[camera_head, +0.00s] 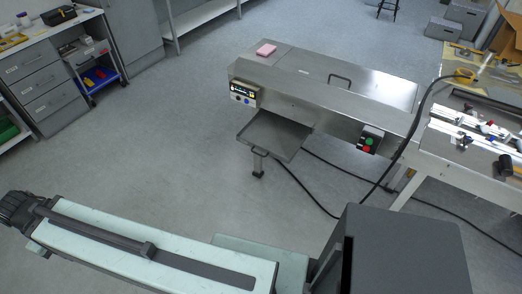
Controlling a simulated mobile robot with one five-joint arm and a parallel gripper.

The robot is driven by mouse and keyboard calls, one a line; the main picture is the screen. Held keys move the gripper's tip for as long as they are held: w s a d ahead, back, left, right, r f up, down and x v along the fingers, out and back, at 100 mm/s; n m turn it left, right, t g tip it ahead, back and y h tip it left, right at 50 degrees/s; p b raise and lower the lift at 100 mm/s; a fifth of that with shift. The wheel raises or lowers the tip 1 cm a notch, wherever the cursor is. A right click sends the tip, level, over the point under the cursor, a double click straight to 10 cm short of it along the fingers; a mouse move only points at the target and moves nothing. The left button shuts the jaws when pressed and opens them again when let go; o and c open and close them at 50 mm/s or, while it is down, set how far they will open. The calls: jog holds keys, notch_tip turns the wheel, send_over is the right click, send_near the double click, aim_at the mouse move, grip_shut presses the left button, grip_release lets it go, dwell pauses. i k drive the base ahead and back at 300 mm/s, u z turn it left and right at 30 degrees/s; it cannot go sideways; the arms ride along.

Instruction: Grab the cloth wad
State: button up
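A small pink block-like wad (266,50), which looks like the cloth wad, lies on the far left top of the steel flow wrapper (310,75). It sits near the back edge, with nothing touching it from above. My pale green and dark body parts fill the bottom of the view, well apart from the wad. No gripper fingers can be made out.
A steel tray (275,135) juts from the wrapper's front below a small display panel (243,93). A button box (370,139) sits to the right. Black cables cross the floor near a cluttered bench (470,165). Grey drawers (40,80) stand at left. Floor between is open.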

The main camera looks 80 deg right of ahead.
aim_at(485, 129)
jog(key=z, duration=3)
jog(key=i, duration=0.35)
jog(key=z, duration=0.7)
